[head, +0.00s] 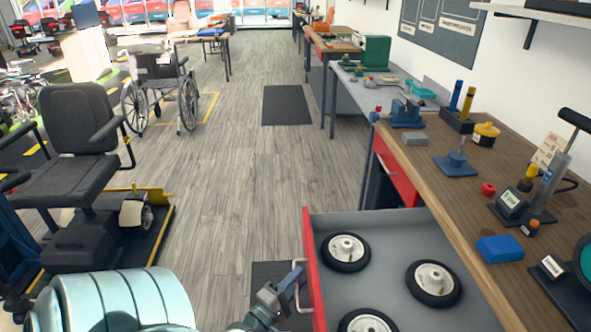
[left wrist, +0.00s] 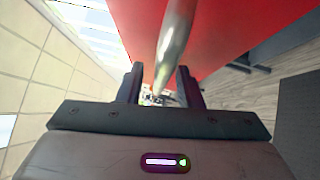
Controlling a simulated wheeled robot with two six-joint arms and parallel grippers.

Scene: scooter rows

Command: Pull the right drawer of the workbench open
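The wooden-topped workbench (head: 430,168) runs along the right of the head view. Its right, nearer drawer (head: 385,226) is pulled well out, with a red front (head: 312,268) and several black wheels in its grey tray. My left gripper (head: 291,285) is at the outer side of that front, by the pale bar handle (head: 301,264). In the left wrist view the handle (left wrist: 176,40) runs between the gripper's two fingers (left wrist: 161,88), which stand apart with a gap showing. The other red drawer front (head: 397,168), farther along, looks shut. My right gripper is not in view.
Tools, a blue block (head: 499,249) and a blue vise (head: 406,114) stand on the bench top. A black mobility scooter seat (head: 78,120) on a platform and a wheelchair (head: 160,85) are at the left. The grey floor (head: 220,190) between is clear, with a dark mat (head: 286,105).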

